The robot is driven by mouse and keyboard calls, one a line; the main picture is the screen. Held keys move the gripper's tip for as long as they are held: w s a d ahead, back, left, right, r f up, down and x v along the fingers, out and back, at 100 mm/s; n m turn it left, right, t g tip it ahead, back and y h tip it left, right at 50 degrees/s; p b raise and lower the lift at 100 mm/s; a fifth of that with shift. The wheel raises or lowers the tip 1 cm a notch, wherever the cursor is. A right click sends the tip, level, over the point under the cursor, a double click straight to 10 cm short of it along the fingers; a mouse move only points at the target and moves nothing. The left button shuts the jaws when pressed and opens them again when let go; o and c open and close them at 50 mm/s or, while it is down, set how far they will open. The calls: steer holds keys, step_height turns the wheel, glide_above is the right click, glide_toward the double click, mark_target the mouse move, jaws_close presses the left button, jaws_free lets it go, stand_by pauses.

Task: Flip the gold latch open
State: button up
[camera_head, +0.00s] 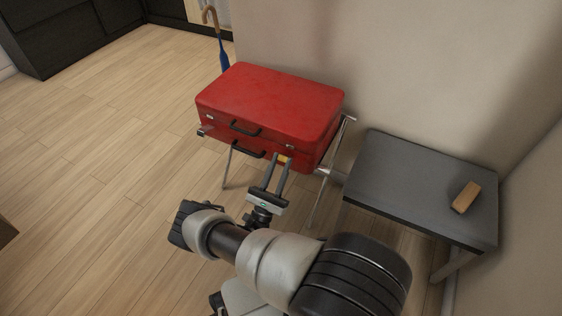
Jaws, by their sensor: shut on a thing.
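A red suitcase (268,103) lies flat on a folding metal stand, its front side facing me. A small gold latch (283,158) shows at the right of the suitcase's front, between my fingertips. My gripper (282,159) reaches up to the suitcase front and is shut on the gold latch. The fingers partly hide the latch, so its exact angle cannot be told. The case has two dark handles (245,130) on its front, one above the other, and small silver fittings (290,147).
A dark grey side table (420,185) stands right of the suitcase, with a tan block (466,197) on it. The stand's legs (226,165) are below the case. A blue umbrella (223,55) leans behind it. The wooden floor at left is clear.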

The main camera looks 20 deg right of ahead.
steer(key=shift+f+t+h, duration=0.25)
steer(key=shift+t+h, duration=0.05)
steer(key=shift+a, duration=0.1)
steer(key=o, duration=1.1)
steer(key=shift+c, duration=0.2)
steer(key=shift+r, duration=0.1)
step_height(320, 180, up, 10)
steer(key=p, duration=0.4)
